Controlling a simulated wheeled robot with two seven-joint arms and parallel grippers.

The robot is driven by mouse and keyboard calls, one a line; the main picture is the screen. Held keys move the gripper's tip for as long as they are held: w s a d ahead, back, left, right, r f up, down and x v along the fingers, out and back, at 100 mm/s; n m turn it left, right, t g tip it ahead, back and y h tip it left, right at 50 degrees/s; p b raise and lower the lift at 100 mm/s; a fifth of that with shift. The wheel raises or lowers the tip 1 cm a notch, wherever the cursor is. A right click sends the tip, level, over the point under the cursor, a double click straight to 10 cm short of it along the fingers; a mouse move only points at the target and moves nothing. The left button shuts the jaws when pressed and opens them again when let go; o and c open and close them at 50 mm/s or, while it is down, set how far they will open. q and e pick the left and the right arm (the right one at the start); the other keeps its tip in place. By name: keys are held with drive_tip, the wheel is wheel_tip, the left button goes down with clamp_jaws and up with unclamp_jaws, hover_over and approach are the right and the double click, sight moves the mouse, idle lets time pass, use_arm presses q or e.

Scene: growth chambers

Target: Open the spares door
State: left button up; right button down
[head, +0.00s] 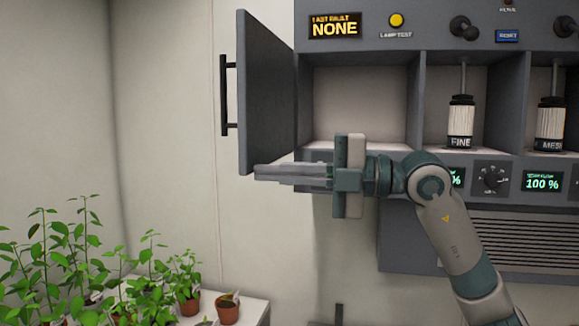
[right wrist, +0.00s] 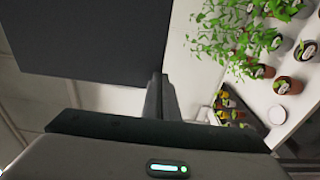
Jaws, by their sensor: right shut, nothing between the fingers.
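The spares door (head: 268,92) is a dark grey panel hinged at the left of the cabinet. It stands swung well open, with its black bar handle (head: 228,95) on its left face. The compartment (head: 360,105) behind it is open to view and looks empty. My right gripper (head: 258,172) is shut and empty, pointing left just under the door's lower edge; I cannot tell if it touches the door. In the right wrist view the door (right wrist: 90,40) fills the upper left, close to the shut fingers (right wrist: 160,95). My left gripper is not in view.
To the right, bays hold canisters marked FINE (head: 461,122) and MES (head: 549,124). A knob (head: 491,178) and green displays (head: 542,183) sit below. Potted seedlings (head: 185,275) stand on a white bench (head: 250,308) at the lower left. The wall left of the door is bare.

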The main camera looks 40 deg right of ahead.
sight(241, 171)
drive_tip(key=p+x, duration=0.2)
drive_tip(key=x, duration=0.3)
drive_tip(key=shift+a+r, duration=0.1)
drive_tip(key=shift+r, duration=0.1)
drive_tip(key=shift+w+a+f, duration=0.2)
drive_tip(key=shift+w+a, duration=0.05)
drive_tip(key=shift+w, duration=0.15)
drive_tip(key=shift+s+d, duration=0.1)
